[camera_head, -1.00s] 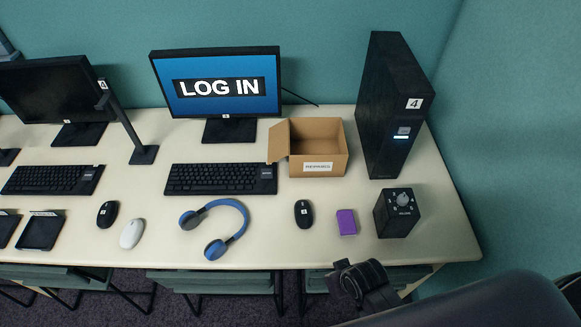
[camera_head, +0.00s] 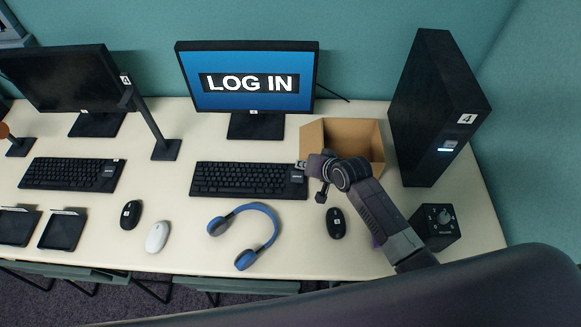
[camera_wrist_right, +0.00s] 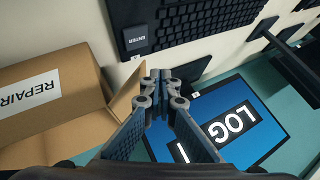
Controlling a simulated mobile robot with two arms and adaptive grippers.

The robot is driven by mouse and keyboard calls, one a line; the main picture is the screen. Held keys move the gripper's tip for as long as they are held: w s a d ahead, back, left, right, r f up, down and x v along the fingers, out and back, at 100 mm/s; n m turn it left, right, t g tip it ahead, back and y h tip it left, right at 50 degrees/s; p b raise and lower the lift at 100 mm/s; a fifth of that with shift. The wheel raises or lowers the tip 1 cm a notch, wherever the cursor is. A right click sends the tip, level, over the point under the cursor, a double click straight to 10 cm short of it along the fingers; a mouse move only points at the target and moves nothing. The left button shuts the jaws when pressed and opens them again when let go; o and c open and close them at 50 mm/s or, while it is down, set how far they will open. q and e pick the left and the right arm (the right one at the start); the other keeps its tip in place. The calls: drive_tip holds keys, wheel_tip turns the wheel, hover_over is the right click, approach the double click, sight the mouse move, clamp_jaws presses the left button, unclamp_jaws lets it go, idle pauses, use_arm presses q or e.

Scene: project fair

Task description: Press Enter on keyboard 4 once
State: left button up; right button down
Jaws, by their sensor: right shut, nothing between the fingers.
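The black keyboard (camera_head: 240,179) lies on the desk in front of the monitor that reads LOG IN. Its large Enter key (camera_wrist_right: 136,38) is at the keyboard's right end and shows uncovered in the right wrist view. In the head view the key (camera_head: 297,177) is small, close to the gripper. My right gripper (camera_head: 302,164) is shut and empty, by the keyboard's back right corner. In the wrist view its fingertips (camera_wrist_right: 160,76) appear apart from the Enter key; their height above the desk is hard to tell. My left gripper is not in view.
An open cardboard box (camera_head: 352,133) stands just right of the gripper, its flap close to the fingers in the wrist view. The monitor (camera_head: 250,82) stands behind the keyboard. A black mouse (camera_head: 336,223) and blue headphones (camera_head: 268,226) lie in front; a black tower (camera_head: 430,105) stands right.

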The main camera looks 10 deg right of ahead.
drive_tip(key=w+r, duration=0.1)
drive_tip(key=w, duration=0.2)
drive_tip(key=b, duration=0.7)
hover_over(293, 171)
drive_tip(key=s+d, duration=0.2)
drive_tip(key=s, duration=0.1)
drive_tip(key=f, duration=0.6)
drive_tip(key=shift+a+f, duration=0.25)
drive_tip(key=shift+f, duration=0.05)
drive_tip(key=shift+f+b, duration=0.5)
drive_tip(key=shift+f, duration=0.35)
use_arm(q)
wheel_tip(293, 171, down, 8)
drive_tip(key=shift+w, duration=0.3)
use_arm(e)
drive_tip(key=shift+f, duration=0.45)
